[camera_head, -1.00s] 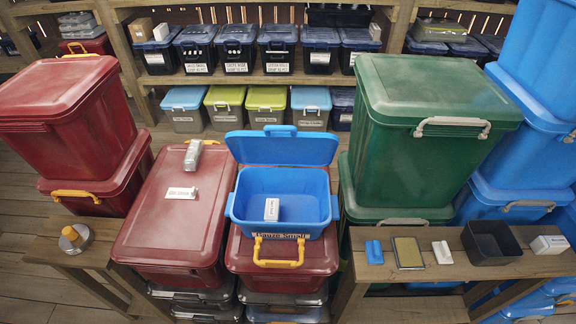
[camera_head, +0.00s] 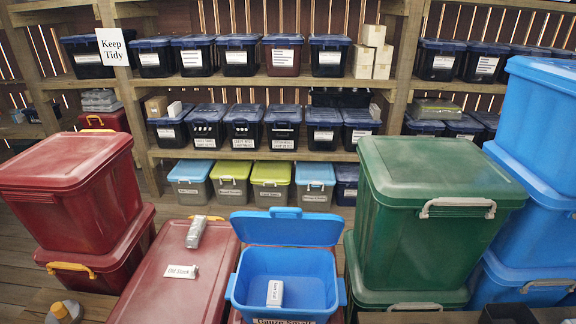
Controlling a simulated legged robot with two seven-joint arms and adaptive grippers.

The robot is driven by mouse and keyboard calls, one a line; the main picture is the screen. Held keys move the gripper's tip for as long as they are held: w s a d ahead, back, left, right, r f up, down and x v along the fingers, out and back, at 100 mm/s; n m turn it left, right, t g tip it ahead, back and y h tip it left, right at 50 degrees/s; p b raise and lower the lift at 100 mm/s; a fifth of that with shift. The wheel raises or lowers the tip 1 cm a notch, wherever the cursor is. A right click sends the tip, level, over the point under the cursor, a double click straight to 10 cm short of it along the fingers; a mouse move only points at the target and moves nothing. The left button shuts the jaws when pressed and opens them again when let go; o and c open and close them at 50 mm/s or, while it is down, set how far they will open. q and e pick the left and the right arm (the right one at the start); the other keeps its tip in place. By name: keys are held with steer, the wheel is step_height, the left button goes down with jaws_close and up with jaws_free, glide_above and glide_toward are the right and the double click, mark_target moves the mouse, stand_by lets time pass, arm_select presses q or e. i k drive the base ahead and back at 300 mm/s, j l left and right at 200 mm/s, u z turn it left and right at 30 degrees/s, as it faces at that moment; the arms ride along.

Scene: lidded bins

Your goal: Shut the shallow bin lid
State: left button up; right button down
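The shallow blue bin (camera_head: 312,293) sits at the lower middle of the head view, on top of a red bin. Its blue lid (camera_head: 285,228) is open and stands raised along the bin's far edge. A small white labelled box (camera_head: 275,293) is inside the bin. The lower front of the bin is cut off by the picture's bottom edge. Neither of my grippers is in view.
A large red lidded bin (camera_head: 165,275) stands just left of the blue bin, with a grey item (camera_head: 196,232) on its lid. Stacked red bins (camera_head: 65,190) are further left. Green bins (camera_head: 425,230) and blue bins (camera_head: 535,150) rise on the right. Shelves of bins fill the back.

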mark_target(278, 226)
steer(key=k+z, duration=0.35)
steer(key=k+l+z, duration=0.15)
steer(key=k+z, duration=0.2)
steer(key=k, duration=0.15)
steer(key=k+l+z, duration=0.35)
steer(key=k+j, duration=0.05)
steer(key=j, duration=0.05)
